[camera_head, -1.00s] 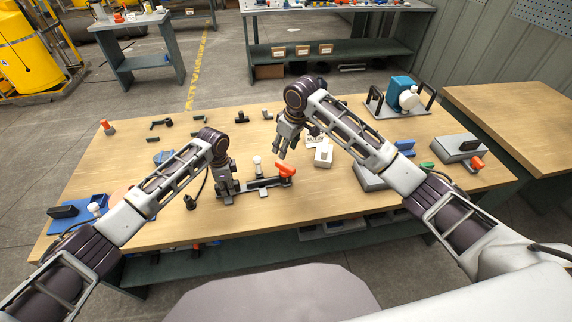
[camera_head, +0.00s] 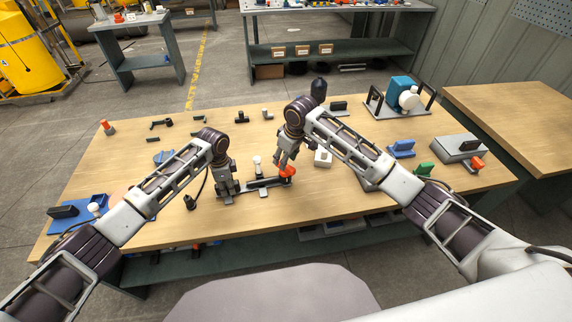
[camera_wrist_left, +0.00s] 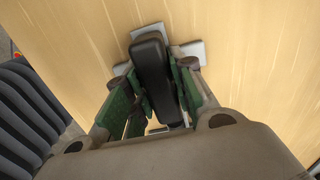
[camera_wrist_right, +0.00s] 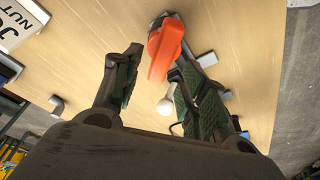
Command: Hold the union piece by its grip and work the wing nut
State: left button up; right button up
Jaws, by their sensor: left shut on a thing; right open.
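The union piece (camera_head: 262,183) lies low over the table, with a dark bar, grey feet and a white knob (camera_head: 257,160) behind it. Its orange wing nut (camera_head: 288,171) is at the right end. My left gripper (camera_head: 228,190) is shut on the black grip (camera_wrist_left: 152,65) at the piece's left end, seen between the green pads in the left wrist view. My right gripper (camera_head: 283,162) is open at the wing nut. In the right wrist view the orange wing nut (camera_wrist_right: 164,50) shows beyond and between the open fingers; I cannot tell if they touch it.
A white block (camera_head: 323,157) stands right of the nut. Blue (camera_head: 402,149) and green (camera_head: 425,170) parts and a grey box (camera_head: 458,148) are further right. A pump-like unit (camera_head: 404,95) is at the back right. Small dark fittings (camera_head: 241,117) lie behind.

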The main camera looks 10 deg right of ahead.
jog(key=shift+s+d+x, duration=0.15)
jog(key=shift+x, duration=0.7)
jog(key=shift+s+d+x, duration=0.1)
jog(key=shift+s+x, duration=0.05)
jog(key=shift+x, duration=0.7)
jog(key=shift+f, duration=0.15)
jog(key=shift+s, duration=0.1)
grip_shut()
